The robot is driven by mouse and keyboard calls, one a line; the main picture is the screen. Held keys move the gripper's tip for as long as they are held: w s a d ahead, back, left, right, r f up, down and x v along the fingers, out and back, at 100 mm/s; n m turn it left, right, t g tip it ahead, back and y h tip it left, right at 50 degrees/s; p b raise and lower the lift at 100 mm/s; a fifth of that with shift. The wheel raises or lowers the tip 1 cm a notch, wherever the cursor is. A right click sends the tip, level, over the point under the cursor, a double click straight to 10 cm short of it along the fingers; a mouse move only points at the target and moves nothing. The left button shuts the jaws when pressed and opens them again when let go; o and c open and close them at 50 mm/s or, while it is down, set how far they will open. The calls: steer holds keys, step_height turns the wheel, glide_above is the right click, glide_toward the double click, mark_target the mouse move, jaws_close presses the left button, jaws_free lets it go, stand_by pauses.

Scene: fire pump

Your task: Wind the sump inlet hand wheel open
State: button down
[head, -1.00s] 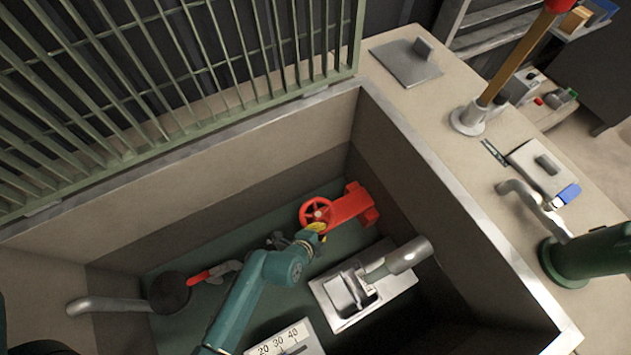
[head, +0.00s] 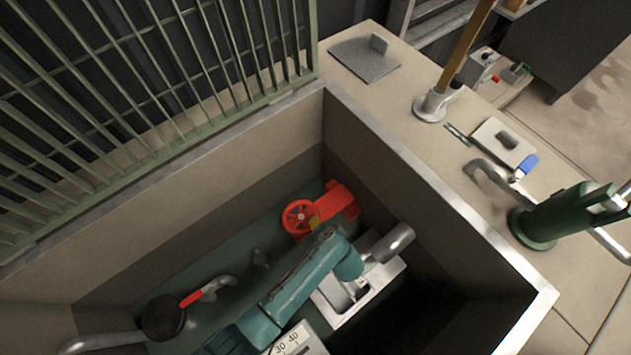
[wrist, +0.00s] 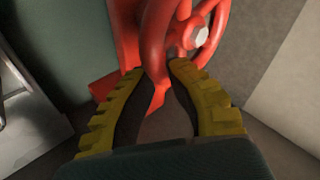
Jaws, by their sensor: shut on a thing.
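The red hand wheel (head: 301,217) sits on its red valve body (head: 338,201) at the far end of the sump, and its spokes and hub show in the head view. In the wrist view the red wheel rim (wrist: 156,60) passes between the tips of my yellow-padded gripper (wrist: 162,72). The jaws are closed in on the rim. The pale hub nut (wrist: 201,36) shows just beyond, to the right. In the head view my gripper (head: 314,224) is at the wheel's lower right edge, partly hidden by my teal arm.
A metal box with a pipe (head: 395,243) stands right of my arm, close to it. A red-handled lever valve (head: 190,298) and a dark round float (head: 163,318) lie to the left. Sump walls (head: 420,200) and a green grating (head: 150,90) bound the space.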

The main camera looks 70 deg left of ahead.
mark_target(316, 208)
steer(key=n+g+b, duration=0.1)
steer(key=a+f+n+g+b, duration=0.1)
steer(key=n, duration=0.1)
steer(key=shift+w+h, duration=0.3)
steer(key=shift+w, duration=0.1)
steer(key=a+n+g+b, duration=0.1)
steer(key=b, duration=0.1)
steer(key=a+n+g+h+b, duration=0.1)
steer(key=n+b, duration=0.1)
steer(key=shift+w+n, duration=0.3)
steer(key=a+n+g+h+b, duration=0.1)
steer(key=n+b, duration=0.1)
steer(key=b, duration=0.1)
steer(key=shift+g, duration=0.4)
steer(key=shift+a+r+n+g+h+b, duration=0.1)
steer(key=shift+a+n+g+h+b, duration=0.15)
steer(key=shift+n+h+b, duration=0.25)
steer(key=shift+a+r+n+g+h+b, duration=0.15)
steer(key=shift+a+n+g+h, duration=0.2)
steer(key=shift+n, duration=0.35)
steer(key=c, duration=1)
jaws_free()
steer(key=shift+s+d, duration=0.1)
steer(key=shift+s, duration=0.05)
steer(key=shift+r, duration=0.15)
